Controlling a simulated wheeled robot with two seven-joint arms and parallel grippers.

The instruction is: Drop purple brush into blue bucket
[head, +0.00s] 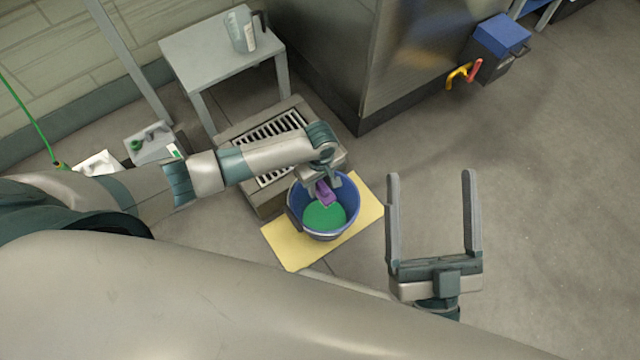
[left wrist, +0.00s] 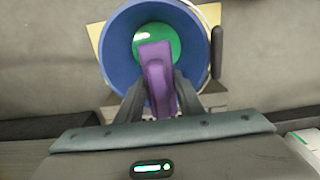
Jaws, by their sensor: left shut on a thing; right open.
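The blue bucket (head: 296,206) stands on a yellow mat, with green at its bottom. It also shows in the left wrist view (left wrist: 116,62). The purple brush (head: 325,193) is held by my left gripper (head: 322,184), whose fingers are shut on it. In the left wrist view the brush (left wrist: 156,70) points down over the bucket's opening, with the green bottom behind it. The gripper's fingers (left wrist: 160,95) overlap the near rim in that view. My right gripper (head: 433,220) is open and empty, to the right of the bucket.
The yellow mat (head: 290,255) lies on the grey floor. A floor grate (head: 268,140) is behind the bucket. A small grey table (head: 190,60) holds a clear jug (head: 240,30). A metal cabinet (head: 420,50) and a blue-topped box (head: 500,35) stand at the back. Floor to the right is clear.

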